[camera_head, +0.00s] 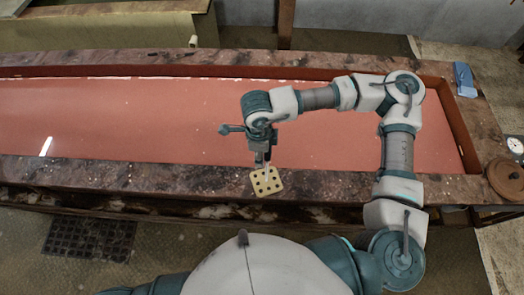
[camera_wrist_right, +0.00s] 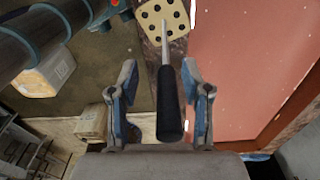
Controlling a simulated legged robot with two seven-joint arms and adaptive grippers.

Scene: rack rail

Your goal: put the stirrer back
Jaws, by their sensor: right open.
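The stirrer has a black handle (camera_wrist_right: 169,105) and a thin metal shaft. In the right wrist view its handle lies between the fingers of my right gripper (camera_wrist_right: 160,72), which are open with gaps on both sides. The shaft's far end meets the pale holed block (camera_wrist_right: 151,26); I cannot tell how deep it sits in a hole. In the head view the block (camera_head: 267,184) rests on the near stone rim, and my right gripper (camera_head: 264,160) is just above it, hiding most of the stirrer. My left gripper is out of view.
A long trough with a red floor (camera_head: 120,120) and a mottled stone rim (camera_head: 120,172) spans the scene. A blue item (camera_head: 465,79) and a round brown lid (camera_head: 504,179) are at the right. Cardboard boxes (camera_wrist_right: 92,122) show below. The rim left of the block is clear.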

